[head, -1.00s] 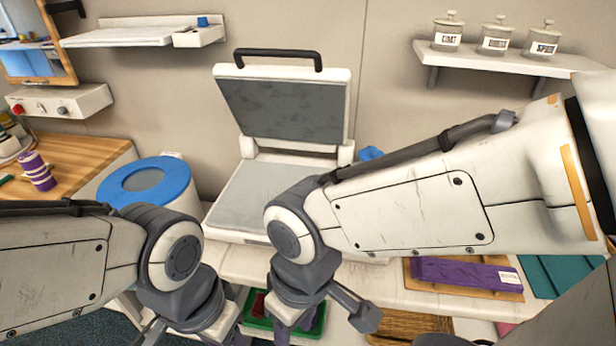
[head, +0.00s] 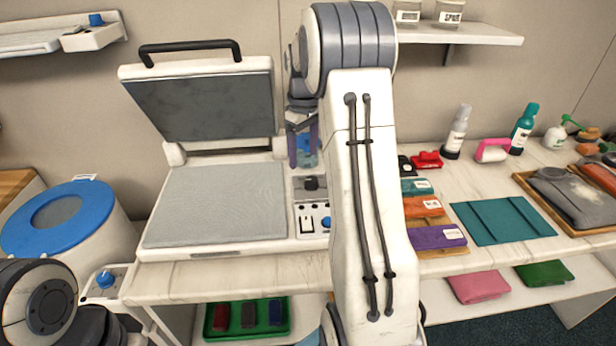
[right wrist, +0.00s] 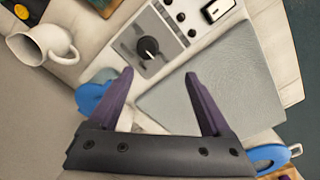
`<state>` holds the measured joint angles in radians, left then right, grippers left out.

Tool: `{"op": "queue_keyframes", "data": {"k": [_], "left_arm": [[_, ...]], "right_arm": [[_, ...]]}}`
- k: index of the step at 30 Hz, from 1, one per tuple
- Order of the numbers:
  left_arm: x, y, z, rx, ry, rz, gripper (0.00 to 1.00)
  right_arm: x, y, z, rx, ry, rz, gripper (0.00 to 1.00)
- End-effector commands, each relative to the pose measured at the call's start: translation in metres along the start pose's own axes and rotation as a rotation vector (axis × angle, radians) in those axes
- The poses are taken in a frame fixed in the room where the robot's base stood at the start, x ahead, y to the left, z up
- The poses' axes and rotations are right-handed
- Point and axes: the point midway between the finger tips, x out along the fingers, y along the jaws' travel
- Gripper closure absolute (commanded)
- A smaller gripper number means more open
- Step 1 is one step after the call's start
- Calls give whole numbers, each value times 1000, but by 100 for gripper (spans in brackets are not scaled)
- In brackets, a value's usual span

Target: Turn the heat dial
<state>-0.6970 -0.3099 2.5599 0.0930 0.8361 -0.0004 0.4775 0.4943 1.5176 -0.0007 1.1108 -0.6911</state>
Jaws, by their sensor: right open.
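A black round dial (right wrist: 149,48) with a pale pointer mark sits on the light control panel (right wrist: 165,25) in the right wrist view. In the head view the panel (head: 307,207) lies along the right side of the heat press (head: 215,200), with a dark knob (head: 311,185) near its back. My right gripper (right wrist: 160,76) is open and empty, its purple fingers pointing toward the panel, with the dial beyond and between the tips. In the head view the right gripper (head: 303,150) is over the panel's back end, partly hidden by my forearm. My left gripper is out of view.
The press lid (head: 205,105) stands raised. A rocker switch (head: 306,225) and blue knob (head: 326,222) are on the panel's front. Folded cloths (head: 435,237) and bottles (head: 457,132) are to the right.

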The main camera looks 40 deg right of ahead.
Motion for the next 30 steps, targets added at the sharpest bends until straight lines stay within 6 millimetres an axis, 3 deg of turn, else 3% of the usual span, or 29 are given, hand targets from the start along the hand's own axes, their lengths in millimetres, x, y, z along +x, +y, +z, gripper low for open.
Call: {"op": "queue_keyframes", "data": {"k": [3,8,21,30], "left_arm": [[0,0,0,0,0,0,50],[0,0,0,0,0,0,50],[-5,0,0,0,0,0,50],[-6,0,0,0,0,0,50]], "right_arm": [[-4,22,3,-12,-9,-7,17],[3,27,5,-23,-17,-15,17],[78,24,6,-23,-17,-15,17],[99,24,6,-22,-14,-13,17]]}}
